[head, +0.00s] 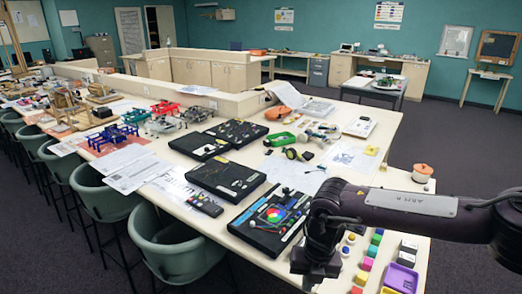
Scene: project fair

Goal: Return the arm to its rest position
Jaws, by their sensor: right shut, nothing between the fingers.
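My right arm comes in from the right edge, over the near end of the long table (222,212). My right gripper (312,278) is at the bottom of the head view, pointing down, shut and with nothing seen in it. It hangs just right of a black foam tray with a colour wheel (275,214). The fingertips are partly cut off by the lower edge. My left gripper is not in the picture.
Colored blocks (367,264) and a purple tray (401,278) lie right of the gripper, under my arm. More black trays (225,178), a remote (205,206) and papers (133,169) cover the table. Green chairs (180,250) line its left side. Open floor (475,150) lies to the right.

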